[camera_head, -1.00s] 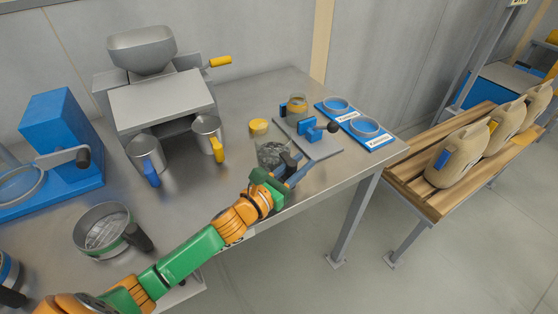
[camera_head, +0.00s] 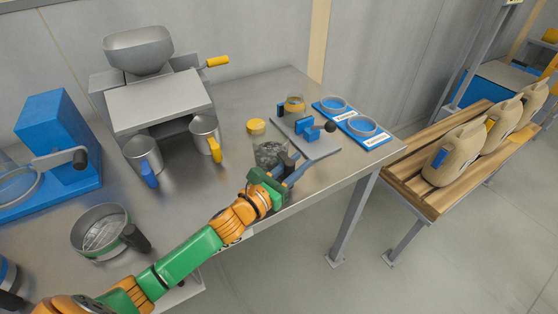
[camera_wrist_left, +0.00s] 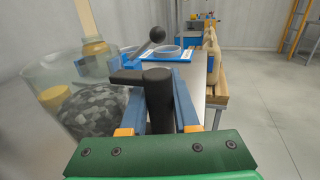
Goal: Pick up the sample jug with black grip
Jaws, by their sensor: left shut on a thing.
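The sample jug (camera_head: 268,152) is clear, holds dark grey lumpy material and is near the front edge of the steel table. Its black grip (camera_head: 286,162) faces right. My left gripper (camera_head: 281,173) is shut on this grip. In the left wrist view the black grip (camera_wrist_left: 158,95) stands upright between the blue fingers, and the clear jug (camera_wrist_left: 62,75) is at its left. I cannot tell whether the jug's base touches the table. My right gripper is not in view.
A grey plate with a blue clamp (camera_head: 310,128) and blue-based dishes (camera_head: 362,126) stand to the right. Metal cups with a blue handle (camera_head: 144,158) and a yellow handle (camera_head: 205,134) are left. A sieve pan (camera_head: 101,230) lies front left. Tan canisters (camera_head: 455,155) stand on a wooden bench.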

